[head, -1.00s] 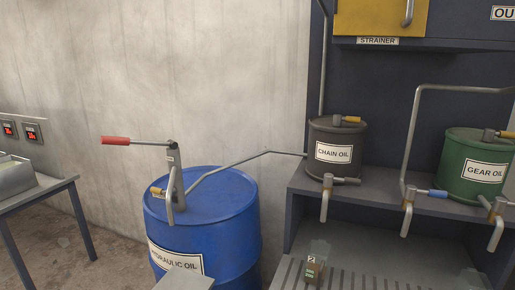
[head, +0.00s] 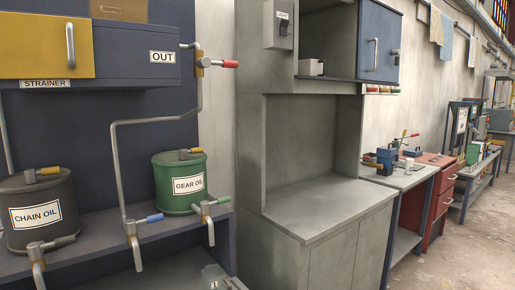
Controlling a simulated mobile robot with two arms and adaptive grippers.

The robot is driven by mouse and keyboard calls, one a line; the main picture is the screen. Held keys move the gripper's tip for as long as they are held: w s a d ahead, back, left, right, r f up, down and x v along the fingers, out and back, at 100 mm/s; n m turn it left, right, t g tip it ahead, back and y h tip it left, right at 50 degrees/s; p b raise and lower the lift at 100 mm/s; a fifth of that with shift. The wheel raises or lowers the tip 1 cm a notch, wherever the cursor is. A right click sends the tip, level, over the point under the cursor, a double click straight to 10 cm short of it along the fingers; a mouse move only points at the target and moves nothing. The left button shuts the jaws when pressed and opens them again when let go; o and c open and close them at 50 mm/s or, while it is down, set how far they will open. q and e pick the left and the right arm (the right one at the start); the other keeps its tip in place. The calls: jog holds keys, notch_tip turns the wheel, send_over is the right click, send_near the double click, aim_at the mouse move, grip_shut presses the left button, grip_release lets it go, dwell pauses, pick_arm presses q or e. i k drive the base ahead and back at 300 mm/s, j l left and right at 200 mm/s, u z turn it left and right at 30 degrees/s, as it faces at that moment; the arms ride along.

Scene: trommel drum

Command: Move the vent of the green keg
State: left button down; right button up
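The green keg (head: 180,190), labelled GEAR OIL, stands on the dark shelf (head: 92,246) left of centre in the head view. Neither of my grippers shows in this view.
The dark grey CHAIN OIL keg (head: 38,208) stands on the same shelf to the left. A bent pipe (head: 118,165) with a blue-handled tap (head: 140,222) rises between the kegs. A grey cabinet (head: 320,215) stands to the right; open floor (head: 450,255) lies at far right.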

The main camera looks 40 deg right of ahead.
aim_at(183, 152)
jog(key=z, duration=0.75)
jog(key=i+l+u, duration=0.1)
jog(key=i+l, duration=0.15)
jog(key=i+l+u, duration=0.1)
jog(key=l, duration=0.3)
jog(key=i+l+u, duration=0.15)
jog(key=i+l, duration=0.2)
jog(key=i+l+u, duration=0.1)
jog(key=l, duration=0.3)
jog(key=i, duration=0.1)
